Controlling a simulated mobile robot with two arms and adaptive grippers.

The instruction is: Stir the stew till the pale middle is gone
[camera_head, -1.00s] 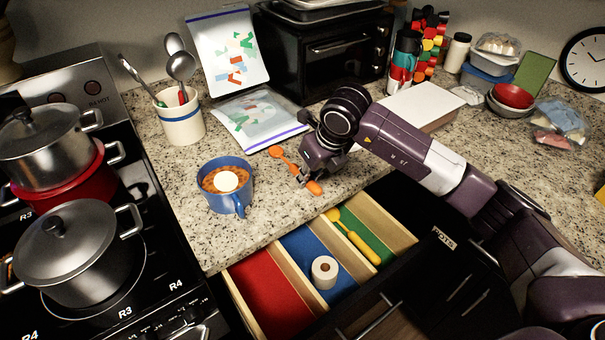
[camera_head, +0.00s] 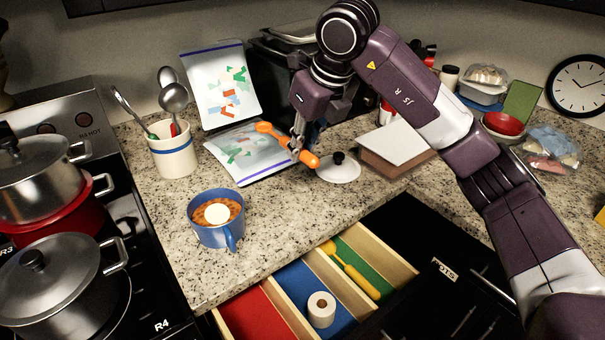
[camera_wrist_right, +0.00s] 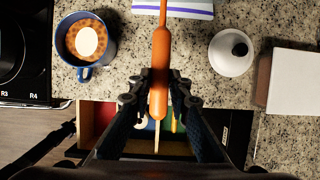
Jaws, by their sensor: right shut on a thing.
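The stew sits in a blue mug (camera_head: 218,236) on the counter, its orange-brown surface with a pale round middle (camera_head: 217,214). The mug also shows at the upper left of the right wrist view (camera_wrist_right: 82,68). My right gripper (camera_head: 302,152) is shut on an orange spoon (camera_head: 270,131) by its thick handle and holds it above the counter, right of and behind the mug. In the right wrist view the orange handle (camera_wrist_right: 160,62) runs between the fingers; the spoon's bowl is out of that view. My left gripper is not in view.
Stove pots (camera_head: 68,272) stand left of the mug. A utensil crock (camera_head: 174,153) stands behind it. A white lid (camera_head: 339,171) and a white-topped box (camera_head: 399,145) lie to the right. An open drawer (camera_head: 286,318) with coloured compartments juts out below the counter.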

